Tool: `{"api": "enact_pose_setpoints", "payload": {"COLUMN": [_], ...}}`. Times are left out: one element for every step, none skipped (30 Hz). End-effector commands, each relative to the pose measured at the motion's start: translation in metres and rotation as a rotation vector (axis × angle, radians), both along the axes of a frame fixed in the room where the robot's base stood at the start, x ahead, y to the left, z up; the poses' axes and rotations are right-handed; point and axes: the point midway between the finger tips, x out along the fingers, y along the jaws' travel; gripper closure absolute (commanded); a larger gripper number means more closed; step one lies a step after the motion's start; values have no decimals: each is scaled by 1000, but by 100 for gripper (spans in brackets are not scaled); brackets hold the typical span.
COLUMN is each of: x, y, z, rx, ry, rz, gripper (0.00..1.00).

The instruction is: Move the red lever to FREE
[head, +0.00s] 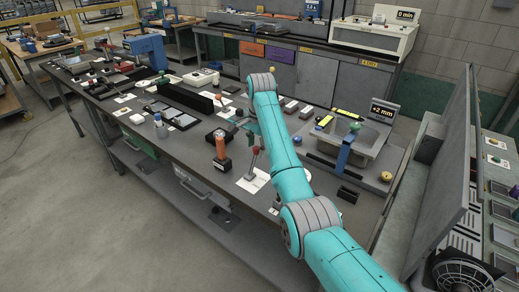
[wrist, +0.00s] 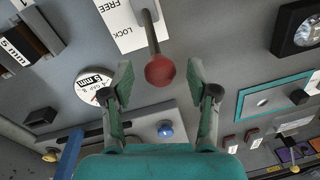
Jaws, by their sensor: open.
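The red lever has a round red knob (wrist: 161,70) on a thin metal shaft. In the wrist view the shaft rises beside a white plate (wrist: 128,38) marked FREE and LOCK. The knob also shows small in the head view, just left of my arm. My gripper (wrist: 160,76) is open, with one teal finger on each side of the knob and visible gaps. I cannot tell whether the fingertips are level with the knob in depth. In the head view my arm hides most of the gripper and part of the lever's surroundings.
An orange cylinder on a dark block (head: 220,150) stands left of the lever on the grey bench. A "+2 mm" display fixture (head: 383,110) stands to the right.

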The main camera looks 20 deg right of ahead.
Motion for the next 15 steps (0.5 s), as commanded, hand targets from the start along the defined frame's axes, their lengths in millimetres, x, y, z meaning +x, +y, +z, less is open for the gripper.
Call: {"api": "enact_pose_setpoints", "payload": {"x": [-1,-1,-1,-2,-2,-2,-2,-2,-2,-2,-2,-2,-2,-2,-2], "y": [3,4,5,6,7,7,8,8,8,8,8,8,8,8,8], "z": [-7,-10,-14,-16,-18,-20,-21,-22,-23,-23,-23,-23,-23,-23,-23], "rx": [0,0,0,0,0,0,0,0,0,0,0,0,0,0,0], "ry": [1,1,1,1,0,0,-1,-1,-1,-1,-1,-1,-1,-1,-1], "rz": [0,0,0,-1,-1,-1,-1,-1,-1,-1,-1,-1,-1,-1,-1], "gripper": [41,41,41,41,41,41,41,41,41,41,41,41,41,41,41]}}
